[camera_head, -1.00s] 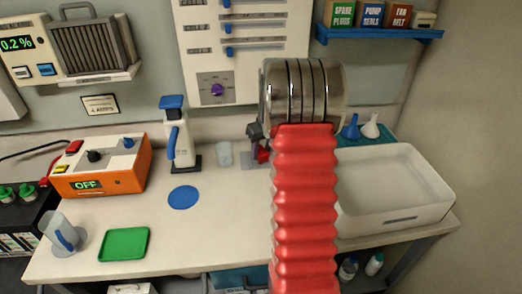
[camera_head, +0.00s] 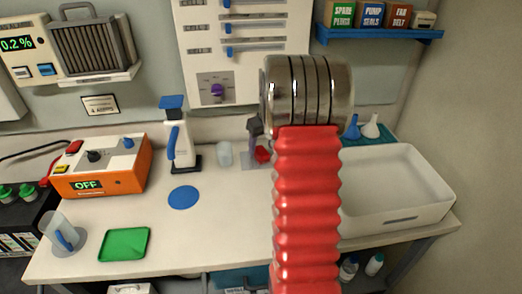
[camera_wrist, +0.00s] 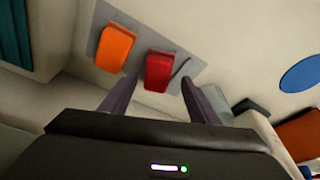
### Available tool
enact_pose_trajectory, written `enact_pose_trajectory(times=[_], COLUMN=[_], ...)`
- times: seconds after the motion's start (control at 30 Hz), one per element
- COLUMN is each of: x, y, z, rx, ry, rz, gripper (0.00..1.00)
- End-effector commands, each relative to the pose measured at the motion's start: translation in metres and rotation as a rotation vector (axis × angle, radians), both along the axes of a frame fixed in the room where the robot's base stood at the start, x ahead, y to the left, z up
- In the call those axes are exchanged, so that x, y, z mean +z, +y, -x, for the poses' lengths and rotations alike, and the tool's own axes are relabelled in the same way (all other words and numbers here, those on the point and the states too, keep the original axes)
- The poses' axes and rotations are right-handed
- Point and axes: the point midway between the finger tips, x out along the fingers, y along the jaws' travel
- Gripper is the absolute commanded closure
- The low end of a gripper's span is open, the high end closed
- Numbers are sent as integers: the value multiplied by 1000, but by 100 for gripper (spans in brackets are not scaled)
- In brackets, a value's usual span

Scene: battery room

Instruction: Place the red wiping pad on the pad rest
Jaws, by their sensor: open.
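The red wiping pad (camera_wrist: 159,71) is a small rounded block on a flat grey plate (camera_wrist: 203,72), which may be the pad rest, next to a similar orange block. In the head view a small part of the red pad (camera_head: 262,155) shows left of my arm. My gripper (camera_wrist: 160,82) is open in the wrist view, one finger toward each side of the red pad, with nothing between them that looks gripped. In the head view most of the gripper and the orange block are hidden behind my arm.
The orange block (camera_wrist: 115,48) stands left of the red one. A blue disc (camera_head: 184,197), green tray (camera_head: 124,244), spray bottle (camera_head: 179,140) and clear cup (camera_head: 224,153) are on the bench. A white basin (camera_head: 398,200) fills the right end. The middle front is clear.

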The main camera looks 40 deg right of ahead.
Motion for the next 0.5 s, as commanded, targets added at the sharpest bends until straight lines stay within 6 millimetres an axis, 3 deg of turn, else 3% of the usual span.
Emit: enact_pose_trajectory(times=[0.3, 0.5], x=[56, 82], y=[3, 4], z=[14, 22], rx=[-1, 0], ry=[-3, -1], rz=[3, 1], gripper=[45, 45])
